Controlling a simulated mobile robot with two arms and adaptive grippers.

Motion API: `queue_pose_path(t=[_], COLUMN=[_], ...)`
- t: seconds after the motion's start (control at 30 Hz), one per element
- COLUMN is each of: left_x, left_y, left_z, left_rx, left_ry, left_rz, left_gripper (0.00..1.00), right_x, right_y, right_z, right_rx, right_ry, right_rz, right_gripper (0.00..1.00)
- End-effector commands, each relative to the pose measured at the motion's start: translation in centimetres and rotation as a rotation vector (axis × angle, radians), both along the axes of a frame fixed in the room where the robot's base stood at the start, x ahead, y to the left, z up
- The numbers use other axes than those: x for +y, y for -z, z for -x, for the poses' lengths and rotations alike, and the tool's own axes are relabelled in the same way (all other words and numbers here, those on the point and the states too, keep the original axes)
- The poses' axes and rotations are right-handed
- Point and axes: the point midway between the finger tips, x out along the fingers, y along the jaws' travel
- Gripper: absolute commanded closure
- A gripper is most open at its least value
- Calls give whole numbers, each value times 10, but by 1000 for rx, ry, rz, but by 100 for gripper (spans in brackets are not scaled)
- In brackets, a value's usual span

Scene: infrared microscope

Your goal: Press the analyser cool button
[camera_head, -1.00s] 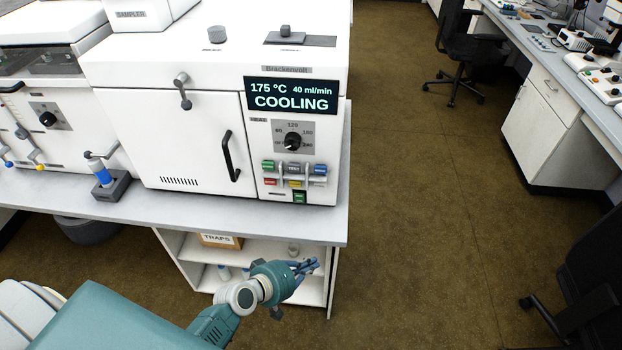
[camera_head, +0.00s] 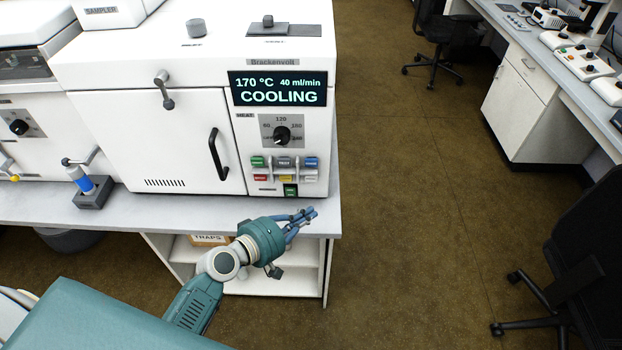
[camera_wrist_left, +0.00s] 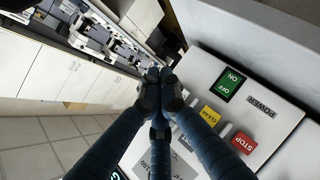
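The white analyser (camera_head: 150,130) stands on the bench, with its display (camera_head: 278,88) reading 170 °C, 40 ml/min and COOLING. Below the dial is a button group with a blue button (camera_head: 311,162) at upper right; I cannot read which button is labelled cool. My left gripper (camera_head: 306,215) is in front of the bench edge, below and apart from the buttons. In the left wrist view its fingers (camera_wrist_left: 158,92) meet, shut and empty, over part of the panel. That view shows red STOP (camera_wrist_left: 243,142), yellow CLEAR (camera_wrist_left: 209,116) and green ON/OFF (camera_wrist_left: 230,84) buttons. My right gripper is not in view.
The bench top (camera_head: 235,208) has a narrow clear strip before the analyser. A blue-banded vial in a dark holder (camera_head: 93,192) stands at left. An open shelf (camera_head: 255,281) lies below.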

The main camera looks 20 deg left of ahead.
Motion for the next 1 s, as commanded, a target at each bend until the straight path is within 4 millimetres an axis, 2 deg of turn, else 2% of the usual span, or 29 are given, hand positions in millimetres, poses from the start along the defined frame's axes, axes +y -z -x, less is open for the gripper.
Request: queue_pose_path(t=[0.5,0.7,1.0], left_x=[18,22,23], left_y=[2,1,0], left_z=[-65,-77,-78], left_rx=[-1,0,1], left_ry=[-1,-1,0], left_rz=[-1,0,-1], left_gripper=[100,100,100], right_x=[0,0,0], right_y=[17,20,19], right_z=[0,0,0], right_rx=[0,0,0], right_ry=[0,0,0], right_rz=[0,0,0], right_gripper=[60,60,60])
